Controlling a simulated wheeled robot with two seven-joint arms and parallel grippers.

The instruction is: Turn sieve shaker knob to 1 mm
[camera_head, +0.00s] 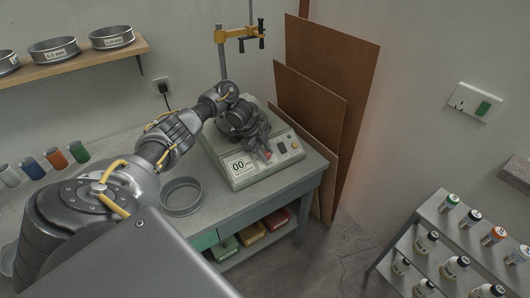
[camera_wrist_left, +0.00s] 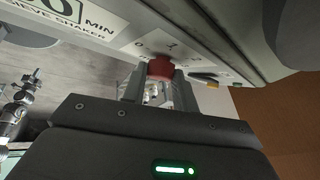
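The sieve shaker (camera_head: 232,180) stands on the bench, with a "00 MIN" display on its sloped front panel. Its red knob (camera_wrist_left: 160,68) shows in the wrist view, below small dial marks that are hard to read; its pointer setting cannot be made out. My left gripper (camera_wrist_left: 158,80) is at the front panel, its two fingers close on either side of the knob and seemingly shut on it. In the head view my left gripper (camera_head: 264,154) covers most of the knob and the panel around it.
An empty round sieve pan (camera_head: 181,196) sits on the bench left of the shaker. Several coloured cups stand further left, and labelled sieves (camera_head: 54,50) rest on a wall shelf. Brown boards (camera_head: 325,80) lean behind; a bottle rack (camera_head: 450,245) stands at right.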

